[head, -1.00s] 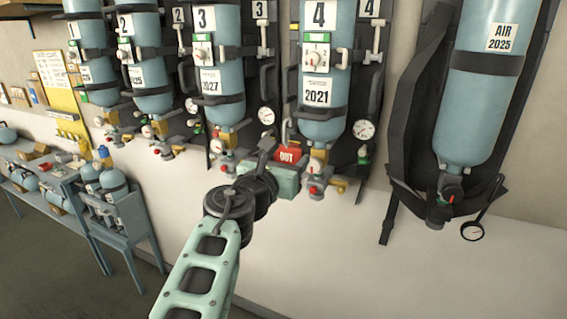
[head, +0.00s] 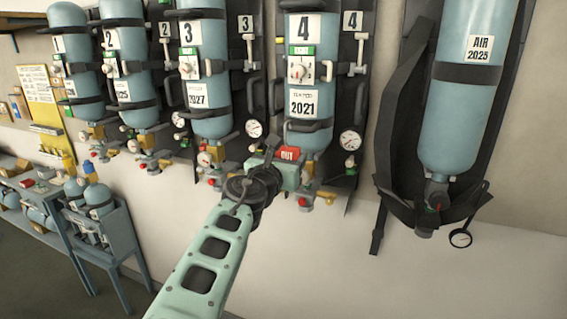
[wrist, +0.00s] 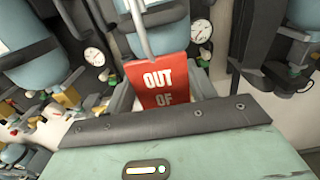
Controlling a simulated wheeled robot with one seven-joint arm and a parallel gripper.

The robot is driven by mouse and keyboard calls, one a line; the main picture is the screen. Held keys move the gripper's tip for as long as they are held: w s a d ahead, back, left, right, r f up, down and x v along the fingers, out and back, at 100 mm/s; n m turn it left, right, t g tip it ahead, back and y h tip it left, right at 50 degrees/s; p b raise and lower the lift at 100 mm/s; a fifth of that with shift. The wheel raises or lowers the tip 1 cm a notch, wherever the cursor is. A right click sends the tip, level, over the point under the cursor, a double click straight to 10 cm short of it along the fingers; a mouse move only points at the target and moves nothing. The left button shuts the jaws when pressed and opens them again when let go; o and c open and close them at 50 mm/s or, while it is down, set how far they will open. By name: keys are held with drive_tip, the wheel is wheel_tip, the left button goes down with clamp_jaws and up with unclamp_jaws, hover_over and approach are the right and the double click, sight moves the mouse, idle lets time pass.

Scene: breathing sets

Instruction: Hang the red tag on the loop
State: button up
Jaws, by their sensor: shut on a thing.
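My gripper (head: 284,172) is shut on the red tag (head: 288,153), held in front of the lower end of the cylinder marked 4 (head: 308,75). In the wrist view the tag (wrist: 158,84) faces the camera with white letters reading "OUT OF"; its lower part is hidden behind the gripper's edge.
Breathing sets 1 to 4 hang on the wall, with gauges (head: 350,141) and valves near the tag. A set marked AIR 2025 (head: 462,110) hangs at right. A blue rack with cylinders (head: 110,225) stands at lower left. The wall below the sets is bare.

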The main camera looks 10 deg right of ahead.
sight(302, 144)
drive_tip(key=shift+x, duration=3.25)
drive_tip(key=shift+f+b, duration=0.6)
drive_tip(key=shift+f, duration=0.3)
drive_tip(key=o, duration=1)
drive_tip(key=shift+o, duration=0.2)
drive_tip(key=shift+s, duration=0.1)
